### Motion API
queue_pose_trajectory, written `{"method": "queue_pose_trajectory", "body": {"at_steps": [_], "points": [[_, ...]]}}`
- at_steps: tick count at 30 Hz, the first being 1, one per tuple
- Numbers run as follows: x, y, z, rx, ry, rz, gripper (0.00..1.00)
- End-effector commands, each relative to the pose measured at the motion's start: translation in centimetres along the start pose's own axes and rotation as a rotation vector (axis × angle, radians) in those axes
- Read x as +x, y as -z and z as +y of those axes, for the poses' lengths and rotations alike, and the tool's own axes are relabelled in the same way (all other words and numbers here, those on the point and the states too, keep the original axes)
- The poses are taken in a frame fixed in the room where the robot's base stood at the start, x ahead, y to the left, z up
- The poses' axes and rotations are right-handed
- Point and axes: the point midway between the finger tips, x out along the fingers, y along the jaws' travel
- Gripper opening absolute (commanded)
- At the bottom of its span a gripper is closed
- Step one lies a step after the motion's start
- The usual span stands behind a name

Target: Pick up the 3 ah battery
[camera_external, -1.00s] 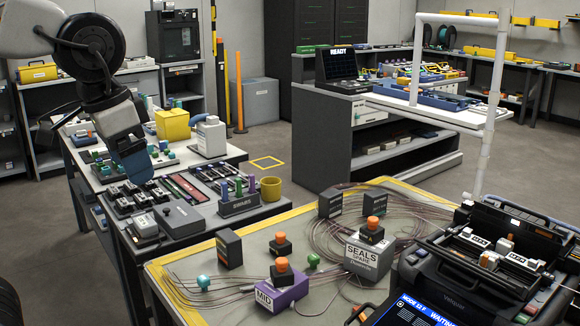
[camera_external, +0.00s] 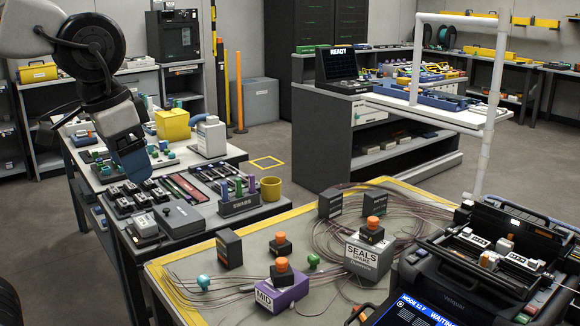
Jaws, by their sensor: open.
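My gripper (camera_external: 135,172), with blue fingers, points down over the left workbench. Its fingertips are close above a group of small black blocks with pale tops (camera_external: 123,204), and nothing shows held in it. The gap between the fingers is hard to see from this side. No label reading 3 Ah is legible, so I cannot tell which block is the 3 Ah battery. Larger black boxes (camera_external: 229,249) stand on the front table, one at its left side and another (camera_external: 330,203) towards the back; their labels are too small to read.
A grey case (camera_external: 180,220), a swab holder (camera_external: 239,205) and a yellow cup (camera_external: 271,188) stand right of the blocks. A yellow box (camera_external: 172,124) and white container (camera_external: 210,138) are behind. Loose cables (camera_external: 325,225) and a splicer (camera_external: 490,260) occupy the front table.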

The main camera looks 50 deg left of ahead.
Motion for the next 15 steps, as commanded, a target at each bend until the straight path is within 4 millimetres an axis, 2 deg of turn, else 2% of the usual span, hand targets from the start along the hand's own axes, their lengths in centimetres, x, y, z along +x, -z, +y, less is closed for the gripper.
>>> {"method": "queue_pose_trajectory", "body": {"at_steps": [8,11,15], "points": [[0.2,0.9,-0.1,-0.002,0.002,0.010,0.77],[0.4,2.2,-0.2,-0.004,0.005,0.026,0.77],[1.1,5.2,-0.5,-0.008,0.013,0.063,0.77]]}}
